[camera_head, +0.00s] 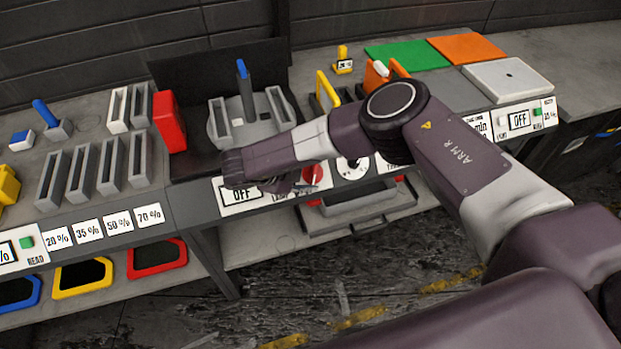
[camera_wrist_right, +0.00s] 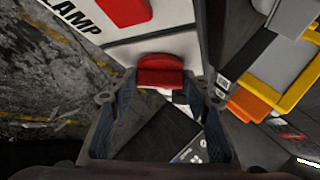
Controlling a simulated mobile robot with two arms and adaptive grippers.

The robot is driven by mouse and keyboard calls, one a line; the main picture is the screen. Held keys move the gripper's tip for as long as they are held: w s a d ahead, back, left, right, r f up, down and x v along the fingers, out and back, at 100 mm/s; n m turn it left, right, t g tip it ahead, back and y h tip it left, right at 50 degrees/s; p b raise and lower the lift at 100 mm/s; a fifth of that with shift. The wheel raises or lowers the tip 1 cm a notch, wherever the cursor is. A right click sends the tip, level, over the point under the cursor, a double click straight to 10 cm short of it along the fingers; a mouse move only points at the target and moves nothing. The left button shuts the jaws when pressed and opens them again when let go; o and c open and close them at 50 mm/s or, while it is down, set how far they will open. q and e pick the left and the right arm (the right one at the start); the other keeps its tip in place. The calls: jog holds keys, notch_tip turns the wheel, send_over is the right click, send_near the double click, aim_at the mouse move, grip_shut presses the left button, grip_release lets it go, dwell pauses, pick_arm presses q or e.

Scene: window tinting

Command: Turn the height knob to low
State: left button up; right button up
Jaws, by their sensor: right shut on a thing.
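My right gripper (camera_head: 284,184) is at the front panel, beside a red part (camera_head: 313,174). In the right wrist view its two fingers (camera_wrist_right: 163,88) close around a red block (camera_wrist_right: 160,76) next to a white plate whose lettering ends in "LAMP" (camera_wrist_right: 77,17). A round white dial (camera_head: 352,168) with dark markings is on the panel to the right of the gripper in the head view. Its name cannot be read, and I cannot tell which knob is for height. My right forearm covers part of the panel. My left gripper is out of view.
Above the panel stand a grey slotted fixture (camera_head: 219,122), a tall red block (camera_head: 169,120) and a yellow frame (camera_head: 327,90). An "OFF" display (camera_head: 240,194) is to the left of the gripper. A grey tray (camera_head: 360,207) is on the shelf below.

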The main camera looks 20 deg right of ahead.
jog(key=shift+s+d+f+n+t+h+b, duration=0.1)
jog(key=shift+s+f+n+t+h+b, duration=0.15)
jog(key=shift+n+b, duration=0.2)
jog(key=shift+n+t+h+b, duration=0.15)
jog(key=shift+n+t+b, duration=0.2)
jog(key=shift+n, duration=0.1)
jog(key=o, duration=1.2)
jog(key=shift+d+r, duration=0.1)
jog(key=shift+c, duration=0.2)
jog(key=shift+w, duration=0.1)
jog(key=shift+a+r, duration=0.1)
jog(key=shift+a, duration=0.1)
jog(key=v, duration=1.1)
jog(key=shift+s+a+r, duration=0.15)
jog(key=shift+s+r, duration=0.05)
jog(key=shift+s, duration=0.05)
